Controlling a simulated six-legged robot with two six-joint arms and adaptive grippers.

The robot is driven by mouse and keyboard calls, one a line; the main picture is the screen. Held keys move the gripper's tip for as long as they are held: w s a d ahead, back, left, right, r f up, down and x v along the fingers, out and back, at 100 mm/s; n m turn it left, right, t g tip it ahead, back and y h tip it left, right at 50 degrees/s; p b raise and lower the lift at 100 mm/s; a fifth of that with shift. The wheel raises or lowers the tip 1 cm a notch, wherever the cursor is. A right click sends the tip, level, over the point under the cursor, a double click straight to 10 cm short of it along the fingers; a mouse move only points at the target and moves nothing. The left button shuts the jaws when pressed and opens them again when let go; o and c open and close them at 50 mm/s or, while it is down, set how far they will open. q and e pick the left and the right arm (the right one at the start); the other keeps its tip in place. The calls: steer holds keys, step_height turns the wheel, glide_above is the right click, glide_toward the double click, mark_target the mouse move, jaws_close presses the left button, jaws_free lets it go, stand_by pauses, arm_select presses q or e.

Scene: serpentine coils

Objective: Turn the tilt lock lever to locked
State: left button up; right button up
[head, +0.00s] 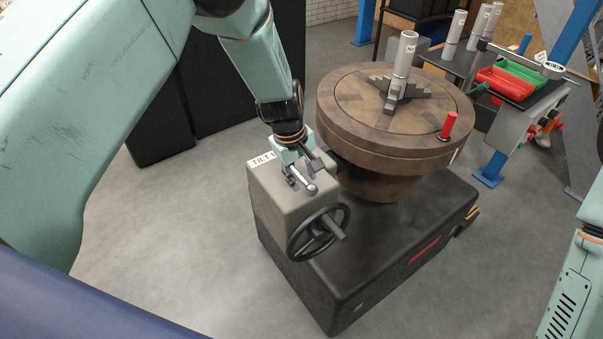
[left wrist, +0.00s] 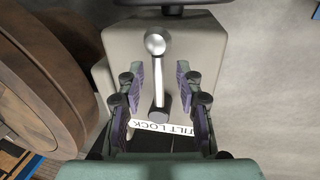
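The tilt lock lever (head: 311,188) is a short metal bar with a ball knob, on top of a grey box (head: 270,196). In the left wrist view the lever (left wrist: 156,72) runs from a dark hub up to its ball, near a white label (left wrist: 178,129) reading "TILT LOCK". My left gripper (head: 306,170) is over the box top. In the left wrist view, its purple-padded fingers (left wrist: 159,76) stand open on both sides of the lever, with a visible gap on each side. My right gripper is not in view.
A black handwheel (head: 318,233) is on the box's front. A round brown table (head: 395,135) with a chuck, a metal cylinder and a red handle (head: 448,125) stands close at the right. Behind are a bench with red and green trays (head: 506,82). Open floor lies left.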

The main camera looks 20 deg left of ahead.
arm_select(q)
steer(key=shift+d, duration=0.1)
steer(key=shift+c, duration=0.9)
steer(key=shift+w, duration=0.1)
jaws_close()
